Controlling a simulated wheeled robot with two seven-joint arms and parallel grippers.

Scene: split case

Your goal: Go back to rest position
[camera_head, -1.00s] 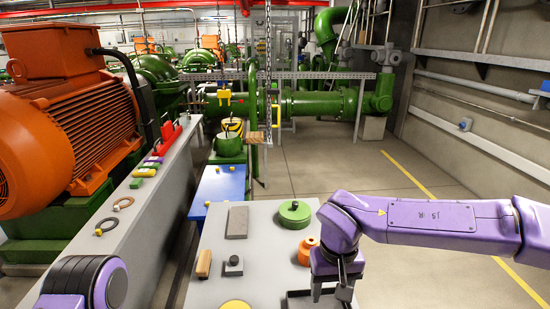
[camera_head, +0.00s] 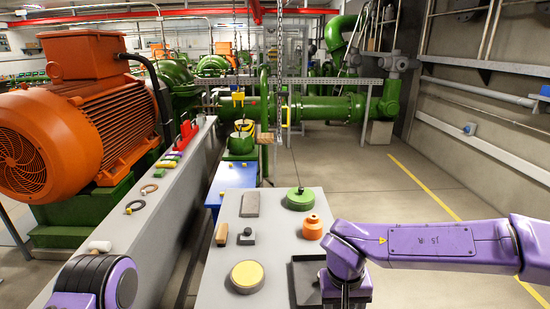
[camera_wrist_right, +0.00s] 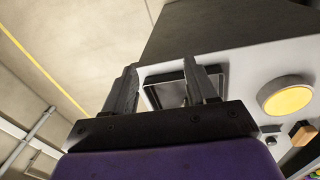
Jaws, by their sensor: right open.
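My right arm reaches in from the right in the head view. Its gripper is at the bottom edge over the grey table (camera_head: 225,262), beside a dark square tray (camera_head: 303,277), and its fingertips are hidden there. In the right wrist view, my right gripper (camera_wrist_right: 163,82) shows two dark fingers set apart with nothing between them. The tray (camera_wrist_right: 165,86) lies beyond them. Of my left arm only a purple and black link shows at the bottom left of the head view; its gripper is out of view.
On the table are a yellow-topped disc (camera_head: 247,274), an orange knob (camera_head: 312,228), a green disc (camera_head: 299,200), a grey plate (camera_head: 250,204), a wooden block (camera_head: 221,235) and a small dark block (camera_head: 246,237). A ledge (camera_head: 150,225) and orange motor (camera_head: 70,140) stand left. Floor right is open.

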